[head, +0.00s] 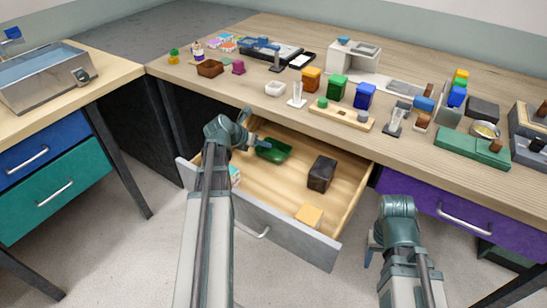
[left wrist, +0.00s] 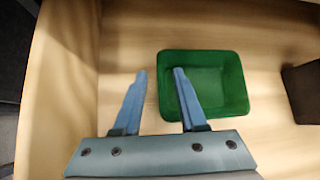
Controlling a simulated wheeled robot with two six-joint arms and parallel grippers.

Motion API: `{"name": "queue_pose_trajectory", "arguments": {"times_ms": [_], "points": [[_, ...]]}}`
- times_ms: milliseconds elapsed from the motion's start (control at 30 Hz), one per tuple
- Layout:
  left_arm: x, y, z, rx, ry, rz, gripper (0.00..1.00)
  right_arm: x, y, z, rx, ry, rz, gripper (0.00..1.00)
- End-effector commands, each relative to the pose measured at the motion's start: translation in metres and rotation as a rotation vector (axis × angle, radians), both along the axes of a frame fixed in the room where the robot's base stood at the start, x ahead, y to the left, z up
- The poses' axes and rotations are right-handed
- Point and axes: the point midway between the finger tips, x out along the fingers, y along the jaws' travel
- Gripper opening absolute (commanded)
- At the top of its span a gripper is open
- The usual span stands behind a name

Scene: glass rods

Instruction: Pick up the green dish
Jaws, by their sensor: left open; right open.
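The green dish (head: 274,151) is a shallow rectangular tray lying in the open drawer, near its back left. It also shows in the left wrist view (left wrist: 220,82). My left gripper (head: 256,142) is open at the dish's left end. In the left wrist view its fingers (left wrist: 158,88) are apart, the right finger over the dish's left rim and the left finger outside the dish, over the drawer floor. I cannot tell whether a finger touches the dish. My right gripper (head: 370,250) is open and empty, outside the drawer at the right, and partly hidden by its own arm.
The drawer's walls surround the dish. The table (head: 225,95) above carries many small items. A closed purple drawer (head: 465,215) is at the right.

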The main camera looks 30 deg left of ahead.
Motion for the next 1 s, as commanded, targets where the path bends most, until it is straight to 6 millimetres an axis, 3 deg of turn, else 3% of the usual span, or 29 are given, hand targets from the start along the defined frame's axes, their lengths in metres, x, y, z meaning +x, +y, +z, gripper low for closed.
{"name": "queue_pose_trajectory", "arguments": {"times_ms": [167,400,433,1000], "points": [[0.0001,-0.0001,0.0005,0.001,0.0,0.001,0.41,0.0,0.0001,0.0005,0.0,0.0,0.0,0.5],[-0.0001,0.0,0.0005,0.001,0.0,0.001,0.02,0.0,0.0001,0.0005,0.0,0.0,0.0,0.5],[-0.0001,0.0,0.0005,0.001,0.0,0.001,0.0,0.0,0.0001,0.0005,0.0,0.0,0.0,0.5],[-0.0002,0.0,0.0004,0.001,0.001,0.001,0.0,0.0,0.0,0.0004,0.0,0.0,0.0,0.5]]}}
